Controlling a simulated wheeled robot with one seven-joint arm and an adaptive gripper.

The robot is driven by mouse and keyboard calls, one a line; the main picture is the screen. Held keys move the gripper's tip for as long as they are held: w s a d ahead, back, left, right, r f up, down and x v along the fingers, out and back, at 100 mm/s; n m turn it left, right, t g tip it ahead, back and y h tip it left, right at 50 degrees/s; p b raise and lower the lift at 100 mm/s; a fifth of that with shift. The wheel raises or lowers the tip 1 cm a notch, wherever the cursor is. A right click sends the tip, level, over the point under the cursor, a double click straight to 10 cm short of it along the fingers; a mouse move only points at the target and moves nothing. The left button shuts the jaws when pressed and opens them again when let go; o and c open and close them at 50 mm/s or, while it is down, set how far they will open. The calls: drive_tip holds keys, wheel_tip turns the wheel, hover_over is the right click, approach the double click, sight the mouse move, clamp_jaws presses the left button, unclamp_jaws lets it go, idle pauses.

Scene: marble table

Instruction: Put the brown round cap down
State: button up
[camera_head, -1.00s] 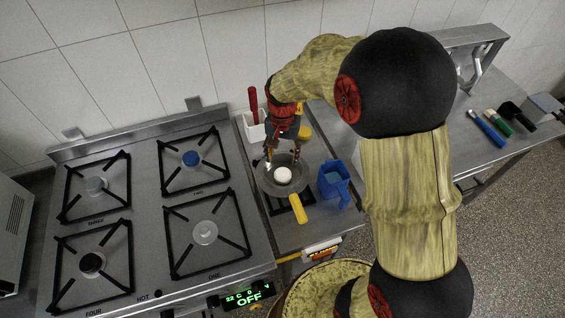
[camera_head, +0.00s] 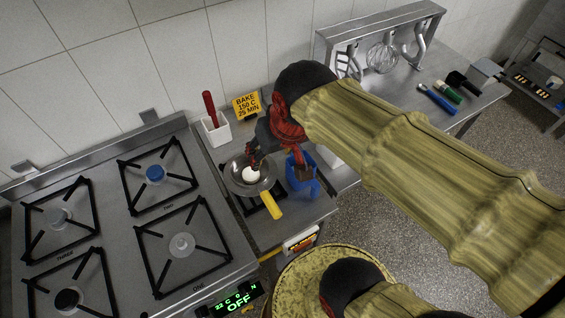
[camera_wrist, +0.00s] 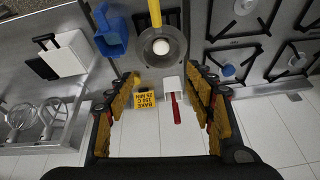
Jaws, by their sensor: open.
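I cannot make out a brown round cap in any view. My gripper (camera_head: 278,168) is over the small counter right of the stove, between the frying pan (camera_head: 238,182) and the blue jug (camera_head: 300,183). In the wrist view my gripper (camera_wrist: 163,80) is open, its yellow-brown fingers wide apart with nothing between them. The pan also shows in the wrist view (camera_wrist: 148,58), with a white round thing (camera_wrist: 162,46) in it. The part of the counter behind my gripper is hidden.
A white holder (camera_head: 216,133) with a red-handled tool, and a yellow bake sign (camera_head: 246,106), stand at the back by the wall. The four-burner stove (camera_head: 105,225) is at left. A steel counter with a utensil rack (camera_head: 385,40) is at right.

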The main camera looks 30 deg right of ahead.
drive_tip(key=shift+n+t, duration=0.5)
drive_tip(key=shift+n, duration=0.1)
drive_tip(key=s, duration=0.2)
drive_tip(key=s+r, duration=0.1)
drive_tip(key=s, duration=0.1)
drive_tip(key=shift+s, duration=0.3)
drive_tip(key=shift+f, duration=0.2)
